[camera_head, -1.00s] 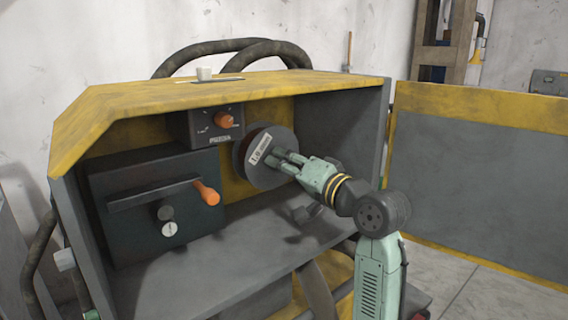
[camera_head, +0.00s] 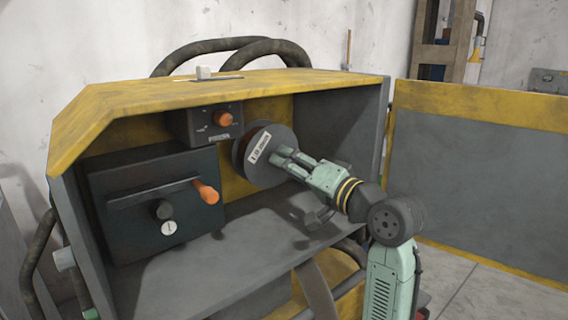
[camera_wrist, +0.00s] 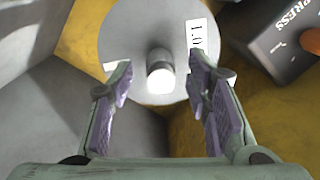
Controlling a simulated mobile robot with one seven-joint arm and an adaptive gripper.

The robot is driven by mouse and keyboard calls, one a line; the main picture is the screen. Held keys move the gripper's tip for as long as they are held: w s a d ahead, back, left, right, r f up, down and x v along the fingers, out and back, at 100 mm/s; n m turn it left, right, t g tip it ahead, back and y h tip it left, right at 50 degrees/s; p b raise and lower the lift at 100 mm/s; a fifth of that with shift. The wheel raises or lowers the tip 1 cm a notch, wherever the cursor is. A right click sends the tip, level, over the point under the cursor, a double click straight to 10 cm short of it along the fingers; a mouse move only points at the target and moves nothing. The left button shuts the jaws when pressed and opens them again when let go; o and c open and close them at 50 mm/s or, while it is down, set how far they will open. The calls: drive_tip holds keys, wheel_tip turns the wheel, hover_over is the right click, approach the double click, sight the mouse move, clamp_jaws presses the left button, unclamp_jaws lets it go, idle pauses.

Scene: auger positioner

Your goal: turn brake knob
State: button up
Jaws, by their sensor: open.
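A round grey spool disc (camera_head: 278,170) with a white label stands upright inside the cabinet. A short grey cylindrical knob (camera_wrist: 160,70) sticks out of its middle, its near end bright; no label names it as the brake knob. My gripper (camera_head: 283,157) is at the disc's face. In the wrist view my gripper (camera_wrist: 160,76) is open, its purple-padded fingers on either side of the knob with a gap on both sides. Whether the fingertips touch the disc I cannot tell. In the head view my fingers hide the knob.
A small dark box with an orange knob (camera_head: 224,119) is up left of the disc. A larger dark box (camera_head: 130,185) with an orange-ended handle (camera_head: 206,192) stands left. The cabinet's right wall (camera_head: 340,120) is beside my arm. The cabinet floor looks mostly clear.

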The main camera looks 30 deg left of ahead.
drive_tip(key=v, duration=0.9)
drive_tip(key=shift+d, duration=0.1)
